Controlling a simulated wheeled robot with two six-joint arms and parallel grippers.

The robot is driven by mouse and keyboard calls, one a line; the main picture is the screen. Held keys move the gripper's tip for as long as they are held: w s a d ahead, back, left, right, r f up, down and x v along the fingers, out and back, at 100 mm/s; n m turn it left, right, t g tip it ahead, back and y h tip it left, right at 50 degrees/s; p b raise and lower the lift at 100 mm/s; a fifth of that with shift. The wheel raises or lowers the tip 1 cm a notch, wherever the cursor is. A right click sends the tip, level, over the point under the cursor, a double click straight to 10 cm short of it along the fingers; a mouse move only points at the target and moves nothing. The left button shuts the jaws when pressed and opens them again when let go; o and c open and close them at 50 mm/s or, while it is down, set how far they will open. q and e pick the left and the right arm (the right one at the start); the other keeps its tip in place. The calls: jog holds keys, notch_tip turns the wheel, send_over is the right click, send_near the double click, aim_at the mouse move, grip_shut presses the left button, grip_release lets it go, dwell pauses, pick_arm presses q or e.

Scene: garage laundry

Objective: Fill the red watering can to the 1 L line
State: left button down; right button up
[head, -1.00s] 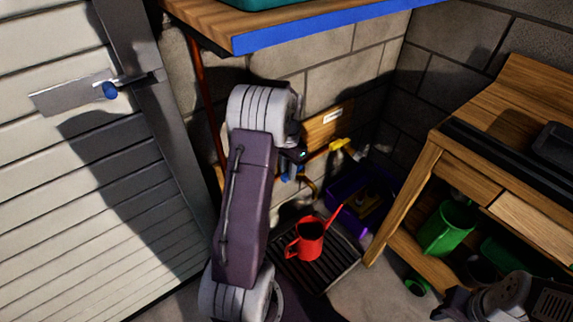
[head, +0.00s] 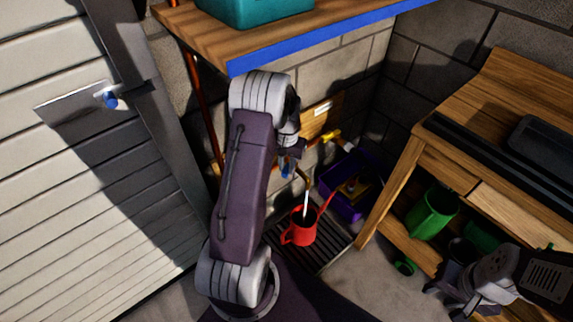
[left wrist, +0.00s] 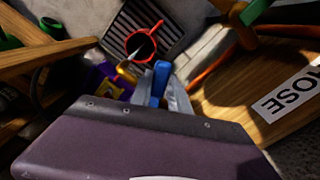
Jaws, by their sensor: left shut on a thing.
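The red watering can (head: 302,230) stands upright on the dark slatted floor grate (head: 333,253); it also shows in the left wrist view (left wrist: 133,37). A pale stream of water (head: 306,202) runs from the brass spout (head: 307,182) down into its open top. The water level and the 1 L line cannot be made out. My left gripper (left wrist: 165,92) is shut on the blue tap handle (left wrist: 159,80), above the can; the blue handle also shows in the head view (head: 287,168). My right gripper (head: 445,289) is low at the right, its fingers too dark to read.
A purple crate (head: 338,205) stands behind the can. A yellow-handled tap (head: 332,137) is on the wall beside the hose board (head: 318,122). A wooden workbench (head: 490,110) with a green jug (head: 432,212) on its shelf stands at the right. A blue-edged shelf (head: 330,37) overhangs the tap.

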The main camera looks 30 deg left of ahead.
pick_arm(q)
jog(key=c, duration=1.2)
grip_release()
jog(key=shift+c, duration=0.2)
